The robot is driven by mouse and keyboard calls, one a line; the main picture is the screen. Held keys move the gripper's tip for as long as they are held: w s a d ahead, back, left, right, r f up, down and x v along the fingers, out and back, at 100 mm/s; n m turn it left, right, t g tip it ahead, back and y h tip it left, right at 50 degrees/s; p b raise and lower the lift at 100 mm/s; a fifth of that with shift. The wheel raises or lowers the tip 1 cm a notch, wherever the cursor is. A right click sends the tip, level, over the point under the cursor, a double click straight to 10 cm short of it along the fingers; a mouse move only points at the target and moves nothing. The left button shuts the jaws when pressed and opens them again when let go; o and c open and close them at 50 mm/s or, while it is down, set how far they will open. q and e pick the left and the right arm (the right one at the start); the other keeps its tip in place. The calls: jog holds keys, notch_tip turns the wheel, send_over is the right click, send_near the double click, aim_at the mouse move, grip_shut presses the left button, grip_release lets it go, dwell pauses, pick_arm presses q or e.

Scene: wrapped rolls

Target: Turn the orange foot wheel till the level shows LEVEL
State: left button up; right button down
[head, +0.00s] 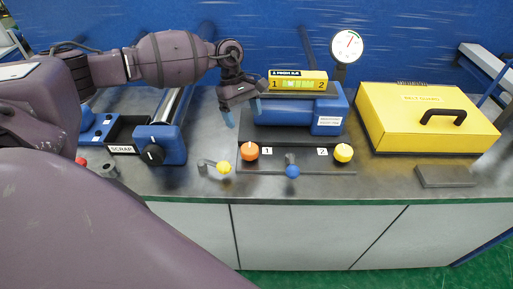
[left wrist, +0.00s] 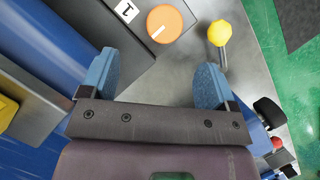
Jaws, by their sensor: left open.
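The orange foot wheel (head: 249,151) sits on the dark plate beside the label 1, at the front left of the blue roll block. It also shows in the left wrist view (left wrist: 165,24) as an orange disc with a white pointer line. The yellow level (head: 298,80) lies on top of the blue block, marked 1 and 2, with a greenish window; its reading is too small to tell. My left gripper (head: 244,112) is open and empty, above and behind the orange wheel. Its blue fingertips (left wrist: 157,85) are apart, with bare metal between them. My right gripper is not in view.
A yellow-knobbed lever (head: 223,168) and blue knob (head: 292,171) stand in front. A dial gauge (head: 346,46) rises behind. A yellow belt guard (head: 400,125) is right; the SCRAP unit (head: 174,143) is left.

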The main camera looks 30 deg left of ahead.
aim_at(250, 148)
pick_arm(q)
jog(key=shift+m, duration=0.6)
jog(key=x, duration=0.7)
jog(key=p+x, duration=0.1)
jog(key=x, duration=0.3)
jog(key=shift+s+a+r, duration=0.1)
jog(key=shift+s, duration=0.25)
jog(key=c, duration=0.9)
